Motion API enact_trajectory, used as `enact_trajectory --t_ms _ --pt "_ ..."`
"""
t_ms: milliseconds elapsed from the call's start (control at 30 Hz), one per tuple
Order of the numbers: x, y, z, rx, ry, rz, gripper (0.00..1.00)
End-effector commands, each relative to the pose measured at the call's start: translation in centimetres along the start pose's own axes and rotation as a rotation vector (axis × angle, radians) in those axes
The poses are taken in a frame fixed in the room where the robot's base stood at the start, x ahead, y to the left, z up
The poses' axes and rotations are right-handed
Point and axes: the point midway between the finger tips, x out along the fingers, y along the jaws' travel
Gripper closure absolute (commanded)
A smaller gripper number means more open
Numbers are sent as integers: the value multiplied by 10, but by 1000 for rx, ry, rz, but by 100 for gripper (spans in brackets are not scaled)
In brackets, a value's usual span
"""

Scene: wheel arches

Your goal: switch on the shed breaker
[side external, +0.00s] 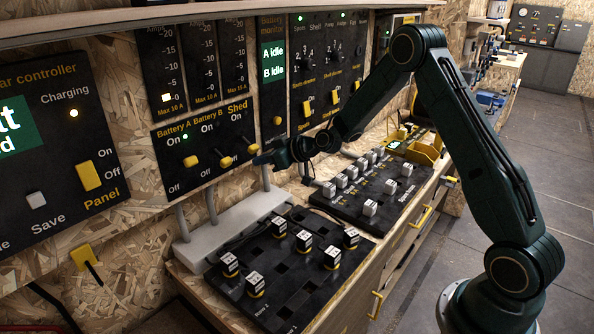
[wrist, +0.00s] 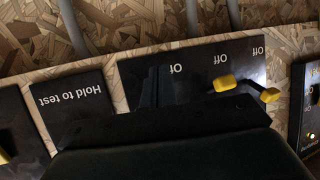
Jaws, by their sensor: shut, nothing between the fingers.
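The black breaker panel (side external: 177,150) in the side view carries switches marked Battery A, Battery B and Shed. A green lamp is lit by Battery A. The shed breaker's yellow lever (side external: 254,148) is at the panel's right end; its exact position is hard to tell. My gripper (side external: 262,159) is shut and empty, its tip close beside and just below that lever; I cannot tell whether they touch. In the wrist view the panel (wrist: 192,82) is upside down, with two yellow levers showing and the shed lever hidden behind my dark gripper.
The Battery B lever (side external: 226,161) and Battery A lever (side external: 191,161) stand close left of the shed lever. A grey conduit box (side external: 235,228) sits below. Black trays with labelled blocks (side external: 280,262) cover the bench. A Hold to test plate (wrist: 68,100) adjoins in the wrist view.

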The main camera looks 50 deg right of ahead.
Motion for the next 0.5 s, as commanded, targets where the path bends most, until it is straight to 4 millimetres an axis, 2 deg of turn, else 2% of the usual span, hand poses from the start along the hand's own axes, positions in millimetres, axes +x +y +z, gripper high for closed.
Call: enact_trajectory --t_ms 500 --pt "-1 0 -3 -1 1 0 100"
